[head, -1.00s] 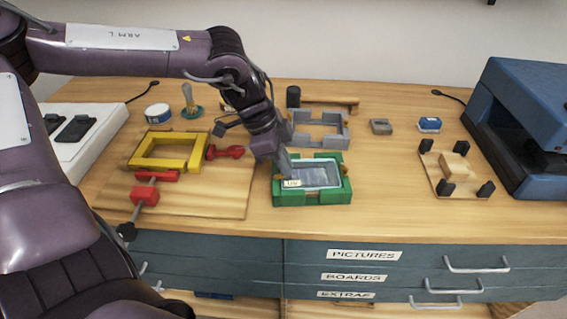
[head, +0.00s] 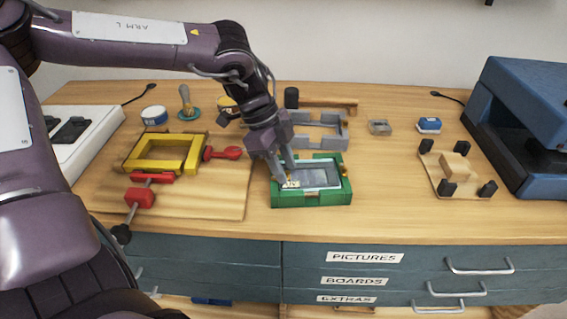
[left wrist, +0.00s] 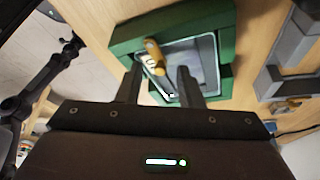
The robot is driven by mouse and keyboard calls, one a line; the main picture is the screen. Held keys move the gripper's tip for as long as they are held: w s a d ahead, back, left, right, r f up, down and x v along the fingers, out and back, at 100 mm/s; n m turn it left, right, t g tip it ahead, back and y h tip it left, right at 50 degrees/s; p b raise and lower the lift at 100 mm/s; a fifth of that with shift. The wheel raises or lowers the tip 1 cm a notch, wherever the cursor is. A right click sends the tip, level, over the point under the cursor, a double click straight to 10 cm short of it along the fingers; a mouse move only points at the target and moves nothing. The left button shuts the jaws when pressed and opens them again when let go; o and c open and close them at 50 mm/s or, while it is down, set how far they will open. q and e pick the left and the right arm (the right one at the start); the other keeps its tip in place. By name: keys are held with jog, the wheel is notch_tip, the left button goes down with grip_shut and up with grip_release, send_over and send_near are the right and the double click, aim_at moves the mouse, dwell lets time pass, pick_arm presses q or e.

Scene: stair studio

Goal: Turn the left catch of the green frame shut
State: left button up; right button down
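The green frame (head: 312,200) lies flat on the bench, with a grey panel (head: 320,175) inside its rim and a small pale label at the panel's left end. My left gripper (head: 287,178) points down over the frame's left side. In the left wrist view, its two fingers (left wrist: 159,70) are apart. The brass left catch (left wrist: 153,57) shows between the fingertips, reaching from the green rim over the panel's edge; I cannot tell whether a finger touches it. The right catch (head: 345,172) shows at the frame's right side. My right gripper is out of view.
A yellow frame (head: 190,155) with red clamps lies on a board to the left. A grey frame (head: 325,142) lies behind the green one. A wooden block on a small board (head: 440,188) and a blue machine (head: 525,120) stand right.

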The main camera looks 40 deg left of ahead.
pick_arm(q)
jog(key=v, duration=0.7)
jog(key=shift+r, duration=0.4)
jog(key=shift+a, duration=0.1)
